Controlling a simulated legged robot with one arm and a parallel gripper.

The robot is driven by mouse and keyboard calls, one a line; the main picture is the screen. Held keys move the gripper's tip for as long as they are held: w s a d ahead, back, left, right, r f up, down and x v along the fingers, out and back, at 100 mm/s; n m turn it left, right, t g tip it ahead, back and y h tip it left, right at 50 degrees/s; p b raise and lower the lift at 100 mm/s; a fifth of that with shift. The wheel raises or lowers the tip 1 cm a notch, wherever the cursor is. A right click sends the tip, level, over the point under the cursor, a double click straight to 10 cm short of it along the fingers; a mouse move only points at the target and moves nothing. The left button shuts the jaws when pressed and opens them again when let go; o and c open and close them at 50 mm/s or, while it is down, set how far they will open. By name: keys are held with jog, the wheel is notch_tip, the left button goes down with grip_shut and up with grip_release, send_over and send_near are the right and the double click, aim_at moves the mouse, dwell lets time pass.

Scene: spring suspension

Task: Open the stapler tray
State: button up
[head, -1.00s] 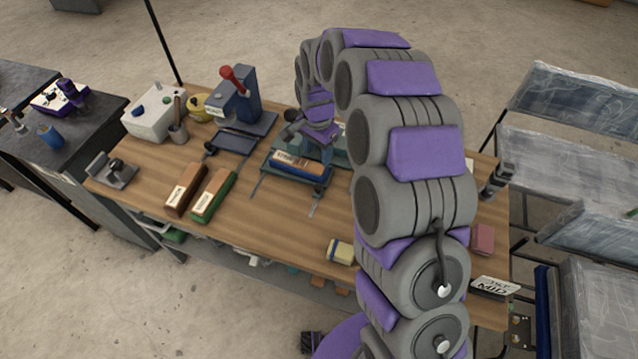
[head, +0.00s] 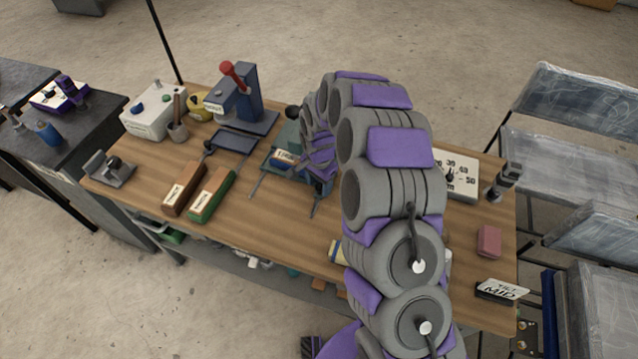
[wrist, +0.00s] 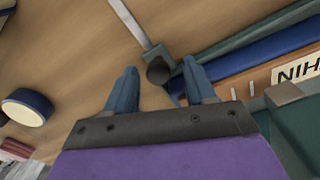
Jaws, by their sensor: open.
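The green stapler-like device (head: 287,137) stands near the middle of the bench, partly hidden by my arm. A dark round knob (wrist: 158,71) sits at the end of a pale metal rail (wrist: 128,20). My gripper (wrist: 160,80) is open, its two blue fingers on either side of the knob. Contact with the knob cannot be told. In the head view my gripper is mostly hidden by my arm.
A blue press (head: 240,100) with a red lever stands at the back left. Brown (head: 184,188) and green (head: 212,195) bars lie at the left front. A dial box (head: 458,175) and a pink block (head: 489,241) are on the right. The front middle of the bench is mostly clear.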

jog(key=shift+c, duration=0.2)
grip_shut()
dwell(0.3)
